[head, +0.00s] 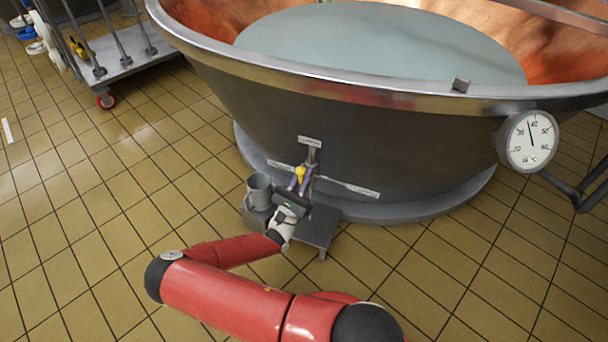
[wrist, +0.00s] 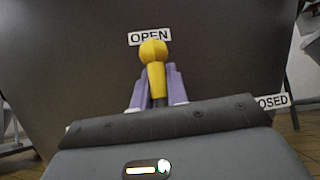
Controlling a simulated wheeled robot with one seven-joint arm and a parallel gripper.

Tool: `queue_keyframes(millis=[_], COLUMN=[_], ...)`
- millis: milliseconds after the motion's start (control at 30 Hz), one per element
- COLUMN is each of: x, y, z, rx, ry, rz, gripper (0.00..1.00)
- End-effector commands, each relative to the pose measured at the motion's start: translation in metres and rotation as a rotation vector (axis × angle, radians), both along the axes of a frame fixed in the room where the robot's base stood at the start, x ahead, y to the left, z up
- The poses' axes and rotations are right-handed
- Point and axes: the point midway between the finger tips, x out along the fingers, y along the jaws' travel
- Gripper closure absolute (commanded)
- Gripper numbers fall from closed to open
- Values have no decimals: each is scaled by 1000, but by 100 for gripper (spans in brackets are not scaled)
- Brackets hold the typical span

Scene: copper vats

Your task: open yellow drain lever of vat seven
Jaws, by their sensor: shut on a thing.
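The yellow drain lever (head: 300,172) is at the low front of the large vat (head: 330,135). My gripper (head: 301,181) reaches it from the front, with its purple fingers on either side of the lever. In the wrist view the lever (wrist: 154,72) stands between the fingers of my gripper (wrist: 155,90), which are shut on it. Its rounded knob shows just below the OPEN label (wrist: 149,36). A second label, partly hidden and ending in "OSED" (wrist: 272,101), is at the right. The lever's base is hidden behind my gripper.
A grey cup-like vessel (head: 259,190) stands close left of my gripper, on a low metal stand (head: 324,232). A dial thermometer (head: 530,140) is on the vat's right side. A wheeled cart (head: 120,62) is at the upper left. The tiled floor (head: 100,220) at the left is clear.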

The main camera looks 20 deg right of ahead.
Motion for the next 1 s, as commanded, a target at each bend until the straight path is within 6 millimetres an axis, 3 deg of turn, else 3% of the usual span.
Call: queue_keyframes(millis=[100,133,267,633,1000], x=[0,0,0,-2,-23], y=[1,1,1,4,40], z=[-2,-2,-2,-6,-48], rx=[0,0,-1,1,1], ry=[4,4,3,3,2], rz=[2,2,1,2,4], gripper=[100,81,64,63,63])
